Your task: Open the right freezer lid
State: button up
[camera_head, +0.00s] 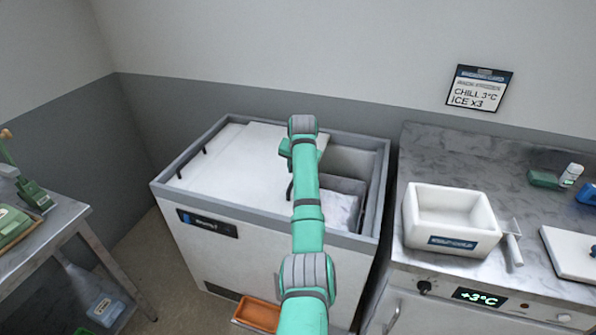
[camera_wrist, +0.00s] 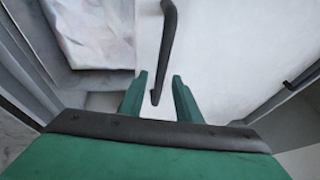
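The chest freezer (camera_head: 210,258) stands against the back wall. Its white lid panels (camera_head: 235,165) cover the left and middle, and its right part is uncovered, showing a grey inner compartment and a pale bag (camera_head: 338,208). The bag also shows at upper left in the wrist view (camera_wrist: 95,30). A black bar handle (camera_wrist: 167,45) stands on the white lid near the opening; in the head view my arm partly hides it (camera_head: 290,190). My gripper (camera_wrist: 158,88) is open, its green fingers apart, with the handle's near end between them; contact cannot be told. In the head view my fingertips are hidden.
Another black handle (camera_head: 205,149) is at the freezer's left. A counter (camera_head: 520,235) on the right holds a white bin (camera_head: 450,218) and a scoop (camera_head: 512,241). An orange tray (camera_head: 259,313) is low in front. A metal table (camera_head: 62,230) is at left.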

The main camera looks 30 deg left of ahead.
jog(key=v, duration=1)
jog(key=shift+r, duration=0.35)
jog(key=shift+s+d, duration=0.1)
jog(key=shift+d, duration=0.05)
